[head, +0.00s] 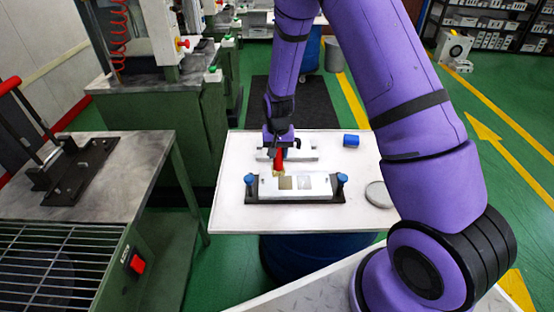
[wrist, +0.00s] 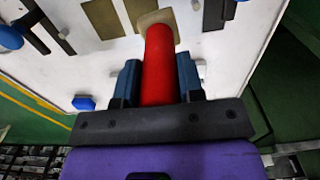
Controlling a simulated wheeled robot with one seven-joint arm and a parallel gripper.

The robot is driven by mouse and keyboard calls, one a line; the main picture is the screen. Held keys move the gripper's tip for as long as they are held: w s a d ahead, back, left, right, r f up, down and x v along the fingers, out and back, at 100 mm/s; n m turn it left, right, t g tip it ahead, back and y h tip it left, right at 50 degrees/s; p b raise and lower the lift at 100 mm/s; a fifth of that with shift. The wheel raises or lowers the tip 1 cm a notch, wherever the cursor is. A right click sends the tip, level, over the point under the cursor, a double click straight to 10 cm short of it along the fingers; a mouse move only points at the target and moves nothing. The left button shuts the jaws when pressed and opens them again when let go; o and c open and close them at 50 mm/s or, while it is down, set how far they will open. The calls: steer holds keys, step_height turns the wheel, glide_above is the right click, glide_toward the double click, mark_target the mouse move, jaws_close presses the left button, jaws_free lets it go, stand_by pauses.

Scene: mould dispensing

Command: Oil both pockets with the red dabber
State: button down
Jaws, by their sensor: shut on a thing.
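My gripper (head: 279,148) is shut on the red dabber (head: 279,161) and holds it with its tan pad downward. In the wrist view, the blue fingers (wrist: 158,80) stand on either side of the red handle (wrist: 157,62), and the pad (wrist: 154,20) is at its far end.
The mould has blue knobs (head: 342,178) at both ends of its dark base. Behind it on the white table (head: 227,205) is another white block (head: 308,155). The table's front left is clear.

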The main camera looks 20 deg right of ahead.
steer(key=shift+r, duration=1.75)
